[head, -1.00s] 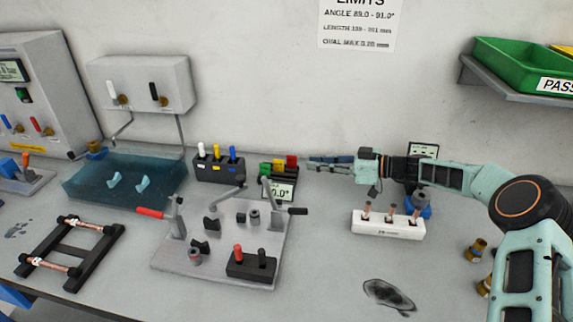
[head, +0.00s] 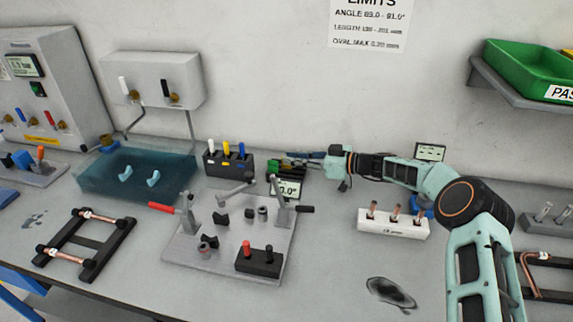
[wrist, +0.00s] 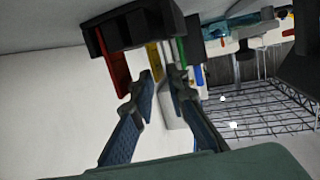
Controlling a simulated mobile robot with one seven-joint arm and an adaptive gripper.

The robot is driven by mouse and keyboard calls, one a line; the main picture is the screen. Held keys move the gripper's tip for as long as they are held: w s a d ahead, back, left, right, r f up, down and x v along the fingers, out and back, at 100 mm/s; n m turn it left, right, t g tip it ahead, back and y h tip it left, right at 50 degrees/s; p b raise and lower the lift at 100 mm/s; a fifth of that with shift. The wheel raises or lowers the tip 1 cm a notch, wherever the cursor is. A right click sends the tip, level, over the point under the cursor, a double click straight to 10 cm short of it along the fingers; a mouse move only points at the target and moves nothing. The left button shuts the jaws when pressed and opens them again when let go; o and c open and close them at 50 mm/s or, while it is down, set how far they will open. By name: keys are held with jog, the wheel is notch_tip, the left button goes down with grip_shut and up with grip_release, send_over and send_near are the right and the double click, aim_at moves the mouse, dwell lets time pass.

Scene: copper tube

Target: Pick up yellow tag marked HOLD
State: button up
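The yellow tag (wrist: 154,62) shows in the wrist view between a red tag (wrist: 115,62) and a green tag (wrist: 181,51), at a dark holder (wrist: 138,25). No lettering can be read on it. My gripper (wrist: 160,84) is open, with its two blue fingers spread and their tips just short of the yellow tag; nothing is between them. In the head view my gripper (head: 303,158) reaches in from the right at the tag holder (head: 274,174). It hides the yellow and red tags there; some green still shows.
A small display (head: 289,188) stands just in front of the tag holder. A black block with white, yellow and blue handles (head: 229,162) is close on the left. A clamp fixture (head: 232,235) lies in front, and a white block with copper tubes (head: 393,224) stands to the right.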

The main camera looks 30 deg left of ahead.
grip_shut()
jog(key=shift+r, duration=0.1)
